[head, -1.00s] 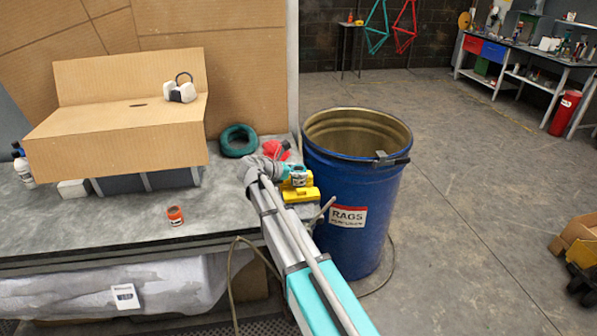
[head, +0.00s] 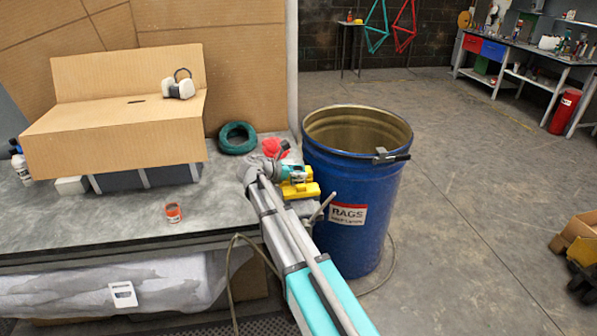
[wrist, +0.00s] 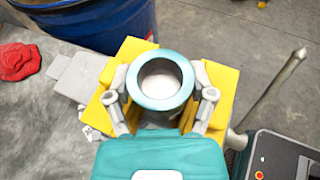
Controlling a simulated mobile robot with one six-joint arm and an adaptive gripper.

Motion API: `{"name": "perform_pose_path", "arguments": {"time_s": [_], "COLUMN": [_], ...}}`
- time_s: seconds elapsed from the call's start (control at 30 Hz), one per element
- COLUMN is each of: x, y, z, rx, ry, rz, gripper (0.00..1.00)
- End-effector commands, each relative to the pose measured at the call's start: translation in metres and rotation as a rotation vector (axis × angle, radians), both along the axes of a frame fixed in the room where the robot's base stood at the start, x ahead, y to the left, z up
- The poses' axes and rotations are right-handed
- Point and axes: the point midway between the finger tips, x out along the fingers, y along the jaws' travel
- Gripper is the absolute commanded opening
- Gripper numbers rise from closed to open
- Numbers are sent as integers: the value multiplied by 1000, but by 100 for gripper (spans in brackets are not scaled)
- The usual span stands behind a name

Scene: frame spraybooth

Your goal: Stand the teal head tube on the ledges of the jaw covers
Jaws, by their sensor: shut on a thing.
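The teal head tube (wrist: 160,104) is upright in the wrist view, seen from above into its open bore. My gripper (wrist: 163,88) is shut on it, with one grey finger on each side. The yellow jaw covers (wrist: 221,92) lie below and on both sides of the tube. In the head view the jaw covers (head: 300,191) show at the bench's right end, beside my gripper (head: 292,174). My arm and fingers hide much of the tube and the ledges. I cannot tell whether the tube's lower end touches the ledges.
A blue rag drum (head: 340,240) stands close to the right of the jaw covers. A red rag (wrist: 18,62) lies on the bench at left in the wrist view. A thin grey bar (wrist: 275,85) rises at right. A teal coil (head: 237,139) and an orange-lidded jar (head: 173,212) are on the bench.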

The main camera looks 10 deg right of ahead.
Motion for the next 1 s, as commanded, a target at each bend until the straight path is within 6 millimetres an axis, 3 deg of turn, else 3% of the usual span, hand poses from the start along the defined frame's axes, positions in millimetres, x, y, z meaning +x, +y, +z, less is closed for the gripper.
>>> {"name": "perform_pose_path", "arguments": {"time_s": [0.6,0.63,0.77,1.0], "x": [0,0,0,0], "y": [0,0,0,0], "z": [-5,-5,-5,-5], "rx": [-1,-1,0,0], "ry": [0,0,0,0], "rz": [0,0,0,0], "gripper": [11,76,100,100]}}
